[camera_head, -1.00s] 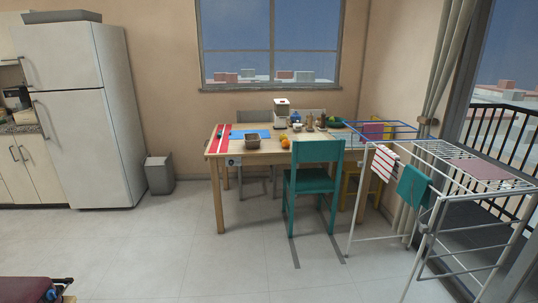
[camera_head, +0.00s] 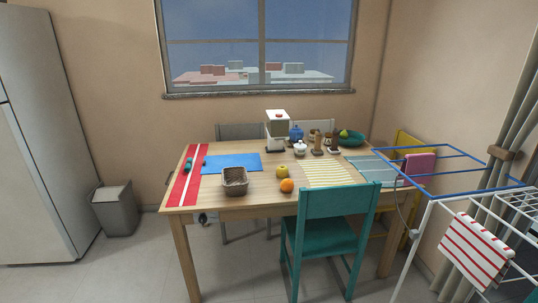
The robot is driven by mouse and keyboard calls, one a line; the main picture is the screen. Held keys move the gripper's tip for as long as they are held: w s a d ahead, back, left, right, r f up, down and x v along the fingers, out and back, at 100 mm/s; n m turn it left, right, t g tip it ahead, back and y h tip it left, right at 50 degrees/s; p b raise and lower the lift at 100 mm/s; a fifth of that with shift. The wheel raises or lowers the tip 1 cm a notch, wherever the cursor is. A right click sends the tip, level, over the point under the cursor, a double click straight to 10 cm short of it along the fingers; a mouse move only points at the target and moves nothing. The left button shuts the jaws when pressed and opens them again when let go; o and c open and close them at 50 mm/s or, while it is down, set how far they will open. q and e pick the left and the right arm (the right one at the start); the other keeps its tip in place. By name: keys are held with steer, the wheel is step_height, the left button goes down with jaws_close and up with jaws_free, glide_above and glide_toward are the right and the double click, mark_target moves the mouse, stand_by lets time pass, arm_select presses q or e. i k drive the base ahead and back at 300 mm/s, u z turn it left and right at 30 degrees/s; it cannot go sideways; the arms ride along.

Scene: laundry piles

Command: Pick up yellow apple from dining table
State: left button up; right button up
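The yellow apple (camera_head: 282,171) lies on the wooden dining table (camera_head: 262,188), near the middle of its top. An orange fruit (camera_head: 287,185) lies just in front of the apple, toward the table's front edge. A small woven basket (camera_head: 234,181) stands to the left of the apple. Neither of my grippers shows in the head view.
A teal chair (camera_head: 322,225) stands at the table's front right. A drying rack (camera_head: 440,180) with hung cloths fills the right side. A grey bin (camera_head: 115,210) and a fridge (camera_head: 40,150) stand at left. The floor at the table's front left looks clear.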

mark_target(281, 170)
steer(key=i, duration=1.85)
steer(key=z, duration=1.1)
